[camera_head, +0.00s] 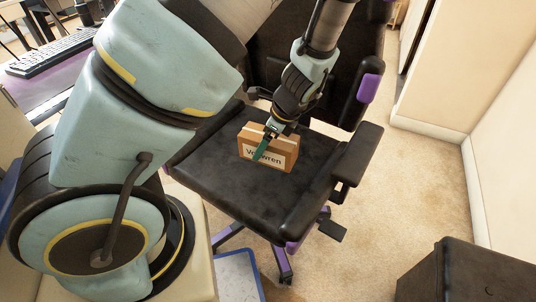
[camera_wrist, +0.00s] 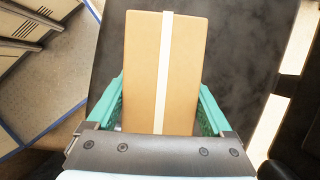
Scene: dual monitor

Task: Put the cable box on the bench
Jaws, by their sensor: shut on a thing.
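The cable box is a small brown cardboard box (camera_head: 270,157) with a white label and printed letters, over the black seat of an office chair. My gripper (camera_head: 266,140) reaches down to it from above, with a green finger over its front face. In the wrist view the box (camera_wrist: 145,75), with a white tape strip along it, sits between the two green fingers of my gripper (camera_wrist: 162,106). The gripper is shut on it. I cannot tell whether the box's underside touches the seat. A dark, low, box-shaped piece (camera_head: 470,275) at the lower right may be the bench.
The black chair (camera_head: 225,160) has armrests and a backrest close around my gripper, with purple parts. A desk with a keyboard (camera_head: 50,53) is at the upper left. Pale cabinets and walls stand at the right. Carpet (camera_head: 410,200) between chair and dark piece is clear.

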